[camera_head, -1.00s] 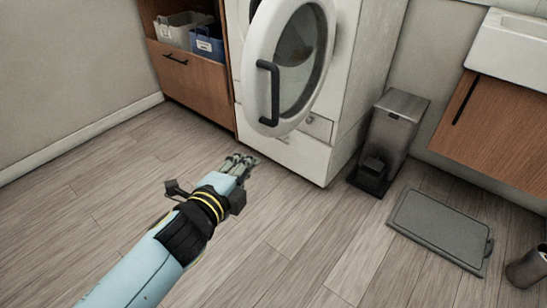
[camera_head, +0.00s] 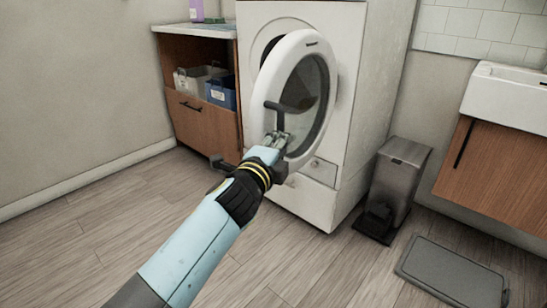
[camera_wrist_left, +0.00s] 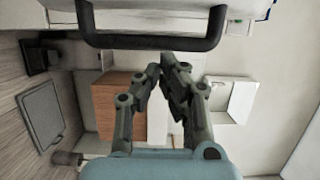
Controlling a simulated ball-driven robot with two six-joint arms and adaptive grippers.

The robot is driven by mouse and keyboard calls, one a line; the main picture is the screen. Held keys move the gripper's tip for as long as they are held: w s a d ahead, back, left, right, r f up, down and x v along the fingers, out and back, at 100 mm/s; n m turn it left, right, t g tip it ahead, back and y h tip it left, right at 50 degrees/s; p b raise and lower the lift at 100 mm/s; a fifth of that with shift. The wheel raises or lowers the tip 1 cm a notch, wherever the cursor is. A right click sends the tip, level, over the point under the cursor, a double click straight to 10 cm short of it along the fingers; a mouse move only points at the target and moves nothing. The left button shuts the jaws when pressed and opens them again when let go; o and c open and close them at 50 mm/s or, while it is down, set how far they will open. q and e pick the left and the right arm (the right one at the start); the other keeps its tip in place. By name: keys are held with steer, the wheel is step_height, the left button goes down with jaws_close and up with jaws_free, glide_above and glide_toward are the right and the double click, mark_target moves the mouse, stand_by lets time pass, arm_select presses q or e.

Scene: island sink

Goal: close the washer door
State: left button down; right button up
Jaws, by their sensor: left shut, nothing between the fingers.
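The white washer (camera_head: 348,95) has its round door (camera_head: 313,98) ajar, swung out from the front. The door has a white ring and dark glass. A dark bar handle (camera_head: 290,107) is on its outer face; the lower part is hidden behind my gripper. My left gripper (camera_head: 279,137) is shut and empty, in front of the door at the handle. In the left wrist view the handle (camera_wrist_left: 150,43) crosses above my shut fingers (camera_wrist_left: 167,68), which hold nothing. I cannot tell whether they touch it. My right gripper is not in view.
A wooden cabinet (camera_head: 203,122) with baskets stands left of the washer. A metal pedal bin (camera_head: 398,175) stands to its right. A grey mat or scale (camera_head: 450,274) lies on the floor at lower right. A sink cabinet (camera_head: 490,160) is at the right. The wooden floor is otherwise clear.

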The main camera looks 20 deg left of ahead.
arm_select(q)
steer(key=shift+w+a+f, duration=0.1)
steer(key=shift+w+a, duration=0.1)
steer(key=shift+a, duration=0.7)
steer(key=shift+w+a, duration=0.15)
steer(key=shift+a, duration=0.75)
